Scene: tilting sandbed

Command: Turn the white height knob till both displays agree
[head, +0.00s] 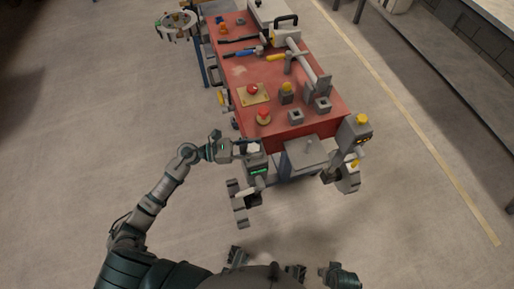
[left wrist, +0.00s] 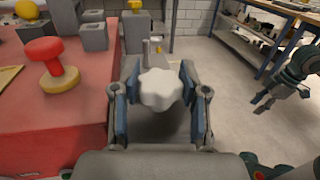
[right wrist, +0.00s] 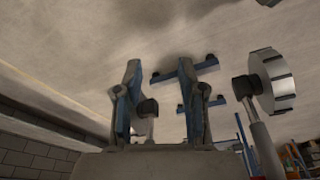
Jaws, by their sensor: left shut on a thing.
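The white height knob (left wrist: 160,88) has a lobed rim and sits between the blue-padded fingers of my left gripper (left wrist: 158,100). My left gripper (head: 238,147) is shut on it at the near left corner of the red table, and the knob (head: 253,148) shows just past the fingers. A display with green digits (head: 258,170) is on the grey unit below the knob. A small orange display (head: 364,139) shows on the grey post at the right. Neither reading is legible. My right gripper (right wrist: 156,85) is open, its fingers apart.
The red table (head: 240,70) carries red buttons (head: 253,89), grey blocks (head: 296,117), a hammer (head: 245,52) and a grey case (head: 270,12). A grey plate (head: 308,153) juts from its near edge. The floor (head: 420,220) at the right is clear.

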